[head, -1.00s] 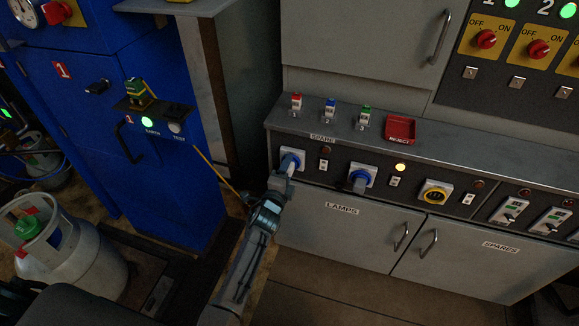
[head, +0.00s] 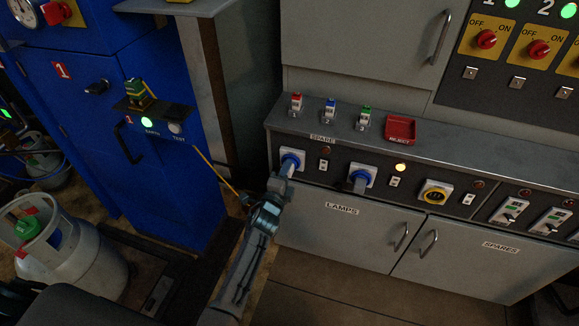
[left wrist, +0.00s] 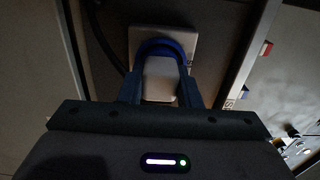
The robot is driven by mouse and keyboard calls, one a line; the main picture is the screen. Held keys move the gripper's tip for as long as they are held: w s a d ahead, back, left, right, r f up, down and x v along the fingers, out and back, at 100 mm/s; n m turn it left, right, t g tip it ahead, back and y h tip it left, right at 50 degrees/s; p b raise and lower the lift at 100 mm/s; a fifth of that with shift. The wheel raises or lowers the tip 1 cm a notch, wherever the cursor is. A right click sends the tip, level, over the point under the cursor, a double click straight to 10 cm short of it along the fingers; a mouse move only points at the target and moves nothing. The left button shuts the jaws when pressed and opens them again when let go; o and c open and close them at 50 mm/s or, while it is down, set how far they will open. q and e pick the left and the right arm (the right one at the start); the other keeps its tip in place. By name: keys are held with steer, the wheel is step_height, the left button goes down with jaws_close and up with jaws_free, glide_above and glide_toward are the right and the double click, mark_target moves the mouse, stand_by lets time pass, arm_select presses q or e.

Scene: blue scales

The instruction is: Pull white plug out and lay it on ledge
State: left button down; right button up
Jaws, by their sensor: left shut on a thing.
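The white plug (left wrist: 160,78) is between the two fingers of my left gripper (head: 284,173), which is shut on it. In the left wrist view the plug is in front of the blue round socket (left wrist: 158,47) on its white plate; I cannot tell how far it sits in it. In the head view the socket (head: 289,160) is at the left end of the dark panel, and the gripper hides most of the plug. The grey ledge (head: 460,146) runs above the panel. My right gripper is not in view.
Red, blue and green small switches (head: 330,110) and a red REJECT tray (head: 401,130) stand on the ledge. A second socket with a grey-blue plug (head: 360,178) is to the right. A blue cabinet (head: 150,180) stands left. The ledge right of the tray is clear.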

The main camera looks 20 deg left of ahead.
arm_select(q)
steer(key=shift+s+a+p, duration=0.1)
steer(key=shift+s+p, duration=0.35)
steer(key=shift+s, duration=2.3)
steer(key=shift+r, duration=0.1)
